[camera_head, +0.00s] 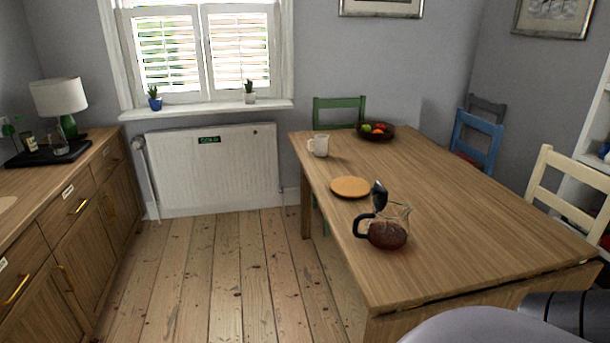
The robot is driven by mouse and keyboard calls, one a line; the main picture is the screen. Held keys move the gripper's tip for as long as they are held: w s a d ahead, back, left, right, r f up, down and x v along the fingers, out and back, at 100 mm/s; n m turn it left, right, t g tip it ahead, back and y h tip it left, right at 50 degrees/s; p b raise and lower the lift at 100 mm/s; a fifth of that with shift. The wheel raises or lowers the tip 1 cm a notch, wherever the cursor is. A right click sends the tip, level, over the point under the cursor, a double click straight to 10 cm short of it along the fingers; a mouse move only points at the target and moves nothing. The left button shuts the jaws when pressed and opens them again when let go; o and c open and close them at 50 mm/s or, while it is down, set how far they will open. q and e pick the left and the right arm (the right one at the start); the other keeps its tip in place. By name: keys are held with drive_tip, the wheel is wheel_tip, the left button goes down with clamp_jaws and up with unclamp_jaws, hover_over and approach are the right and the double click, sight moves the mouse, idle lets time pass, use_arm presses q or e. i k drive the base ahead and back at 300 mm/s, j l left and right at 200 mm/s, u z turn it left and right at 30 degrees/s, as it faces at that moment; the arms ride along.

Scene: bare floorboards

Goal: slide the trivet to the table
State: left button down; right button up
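A round, flat, tan-orange disc, which looks like the trivet (351,187), lies flat on the wooden table (440,200) near its left edge. A glass coffee pot (388,236) with dark contents and a black handle stands on the table just in front of it. A white mug (319,146) stands behind it, close to the same edge. Nothing lies on the disc. Neither of my grippers shows in the head view. Only a pale rounded part and a dark part, probably of my own arm, show at the bottom right.
A fruit bowl (376,132) sits at the table's far end. Green (338,112), blue (476,141) and cream (570,185) chairs stand around the table. A wooden sideboard (85,200) with a lamp (60,98) is at left. Bare floorboards (235,270) lie between.

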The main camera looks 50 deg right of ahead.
sight(351, 187)
drive_tip(key=i+z, duration=0.3)
drive_tip(key=i, duration=0.2)
drive_tip(key=i+j+z, duration=0.3)
drive_tip(key=i, duration=0.2)
drive_tip(key=i+z, duration=0.3)
drive_tip(key=z, duration=0.15)
drive_tip(key=i+j+z, duration=0.1)
drive_tip(key=i+z, duration=0.2)
drive_tip(key=z, duration=0.2)
drive_tip(key=i+j+z, duration=0.2)
drive_tip(key=z, duration=0.25)
drive_tip(key=i+j+z, duration=0.25)
drive_tip(key=z, duration=0.25)
drive_tip(key=i+j+z, duration=0.15)
drive_tip(key=j+z, duration=0.15)
drive_tip(key=i+j+z, duration=0.15)
drive_tip(key=j+z, duration=0.15)
drive_tip(key=j, duration=0.1)
